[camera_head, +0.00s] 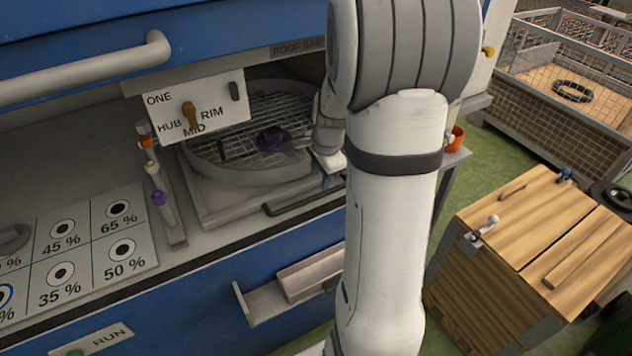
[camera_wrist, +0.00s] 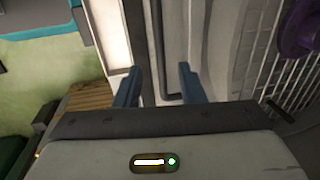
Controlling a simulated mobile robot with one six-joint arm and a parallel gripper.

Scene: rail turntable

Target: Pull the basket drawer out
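The basket drawer is a grey tray (camera_head: 215,212) carrying a round wire-mesh basket (camera_head: 240,175). It sits in the recess of the blue cabinet. A dark bar handle (camera_head: 300,200) runs along its front edge; my arm hides the right end. A purple knob (camera_head: 272,139) is at the basket's middle and shows in the wrist view (camera_wrist: 300,32). My gripper (camera_head: 320,174) is over the tray's front, close to the handle. In the wrist view its blue fingers (camera_wrist: 158,78) are apart, with the dark handle (camera_wrist: 157,50) showing between them. I cannot tell whether they touch it.
A sign card (camera_head: 200,106) hangs above the basket's left side. A rack with coloured knobs (camera_head: 165,195) stands left of the tray. A small open tray (camera_head: 265,300) projects from the cabinet below. A wooden crate (camera_head: 530,225) stands on the green floor to the right.

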